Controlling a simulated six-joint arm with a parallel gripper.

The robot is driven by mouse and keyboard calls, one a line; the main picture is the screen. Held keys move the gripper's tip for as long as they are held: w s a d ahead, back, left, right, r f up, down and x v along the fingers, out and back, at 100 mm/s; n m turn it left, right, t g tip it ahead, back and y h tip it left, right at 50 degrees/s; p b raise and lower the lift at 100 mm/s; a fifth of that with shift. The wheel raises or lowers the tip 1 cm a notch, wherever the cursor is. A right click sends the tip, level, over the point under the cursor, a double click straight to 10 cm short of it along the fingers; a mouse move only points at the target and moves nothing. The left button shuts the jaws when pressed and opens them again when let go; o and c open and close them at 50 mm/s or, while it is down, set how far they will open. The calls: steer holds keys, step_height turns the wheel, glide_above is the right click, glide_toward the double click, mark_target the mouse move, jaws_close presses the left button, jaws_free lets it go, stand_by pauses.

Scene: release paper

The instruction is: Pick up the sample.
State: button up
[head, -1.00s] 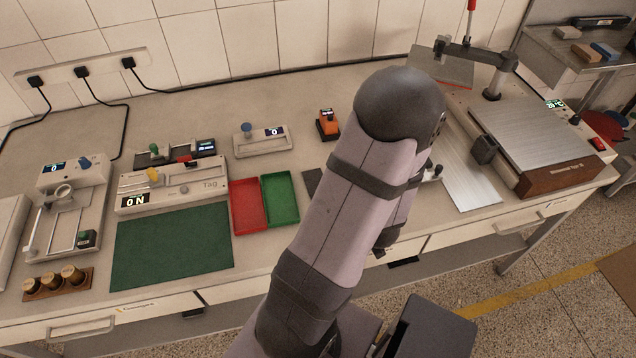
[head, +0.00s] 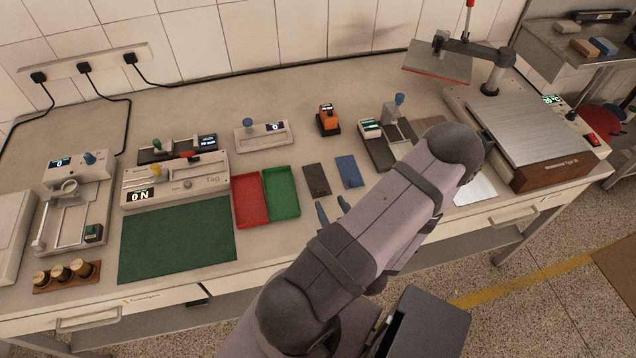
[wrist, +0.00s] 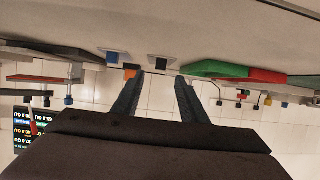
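Two flat rectangular pieces, one dark grey (head: 317,180) and one blue (head: 350,171), lie side by side on the bench in the head view. I cannot tell which is the sample. My gripper (head: 333,210) has its two fingertips apart, just in front of these pieces, with nothing seen between them. In the wrist view, which is upside down, my gripper (wrist: 158,90) also shows open and empty. The fingertips' height above the bench is unclear.
A red tray (head: 250,201) and a green tray (head: 282,194) stand left of the pieces, beside a dark green mat (head: 177,240). An orange device (head: 327,119) stands behind.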

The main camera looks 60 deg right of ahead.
mark_target(323, 191)
steer(key=shift+w+d+f, duration=0.2)
steer(key=shift+w+d, duration=0.15)
steer(key=shift+w, duration=0.1)
steer(key=shift+w+d+f+p, duration=0.15)
steer(key=shift+w+d+p, duration=0.25)
steer(key=shift+w+p, duration=0.1)
steer(key=shift+p+x, duration=0.75)
steer(key=shift+x, duration=1.1)
steer(key=shift+f, duration=0.1)
jaws_close()
